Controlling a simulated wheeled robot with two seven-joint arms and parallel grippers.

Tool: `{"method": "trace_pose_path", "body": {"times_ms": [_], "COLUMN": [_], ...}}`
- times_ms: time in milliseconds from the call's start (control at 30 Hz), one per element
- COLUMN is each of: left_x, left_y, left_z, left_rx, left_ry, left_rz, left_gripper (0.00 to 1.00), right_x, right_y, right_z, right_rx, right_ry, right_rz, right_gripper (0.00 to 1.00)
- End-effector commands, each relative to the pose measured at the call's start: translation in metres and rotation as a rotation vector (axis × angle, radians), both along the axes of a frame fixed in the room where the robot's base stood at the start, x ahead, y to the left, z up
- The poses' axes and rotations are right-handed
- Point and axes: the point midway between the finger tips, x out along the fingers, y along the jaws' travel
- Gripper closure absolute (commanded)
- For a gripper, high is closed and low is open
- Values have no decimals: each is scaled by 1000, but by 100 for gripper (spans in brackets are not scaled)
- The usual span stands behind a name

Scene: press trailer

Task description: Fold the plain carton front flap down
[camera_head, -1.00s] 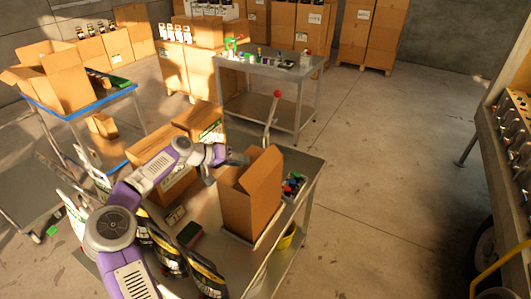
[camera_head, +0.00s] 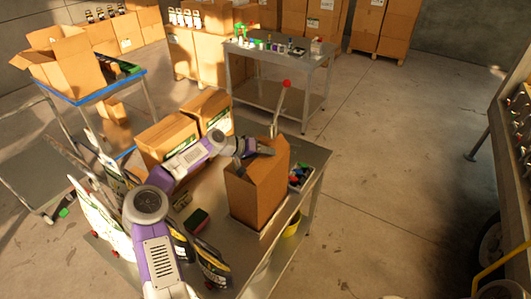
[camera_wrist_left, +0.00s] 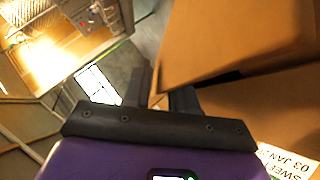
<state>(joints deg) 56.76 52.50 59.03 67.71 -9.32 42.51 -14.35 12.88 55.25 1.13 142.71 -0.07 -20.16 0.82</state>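The plain brown carton (camera_head: 254,203) stands upright on the grey cart, with a raised flap (camera_head: 272,165) along its right side. My left gripper (camera_head: 265,151) is at the top of the carton, close to the raised flap. In the left wrist view its two dark fingers (camera_wrist_left: 163,88) stand a little apart. A large brown cardboard panel (camera_wrist_left: 235,35) comes down to the fingers and hides the tip of the right one. I cannot tell whether they touch it. My right gripper is not in view.
Two closed labelled cartons (camera_head: 168,137) stand behind on the cart (camera_head: 317,157). Dark-labelled packs (camera_head: 211,266) lie at its front, and a tray of small coloured items (camera_head: 300,174) is right of the carton. A red-knobbed lever (camera_head: 286,84) rises behind.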

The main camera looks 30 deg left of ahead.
Motion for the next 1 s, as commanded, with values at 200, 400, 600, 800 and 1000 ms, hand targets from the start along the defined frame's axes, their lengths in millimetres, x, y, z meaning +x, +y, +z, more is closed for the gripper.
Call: {"method": "trace_pose_path", "body": {"times_ms": [200,400,600,800,1000], "left_x": [0,0,0,0,0], "left_y": [0,1,5,5,5], "left_z": [0,-2,-7,-5,-5], "left_rx": [0,-17,-116,-125,-124], "left_ry": [0,2,10,10,10], "left_rz": [0,2,1,0,-1], "left_gripper": [100,100,100,100,76], "right_x": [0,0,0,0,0], "right_y": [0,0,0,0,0], "right_z": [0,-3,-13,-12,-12], "right_rx": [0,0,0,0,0], "right_ry": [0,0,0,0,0], "right_rz": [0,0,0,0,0], "right_gripper": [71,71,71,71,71]}}
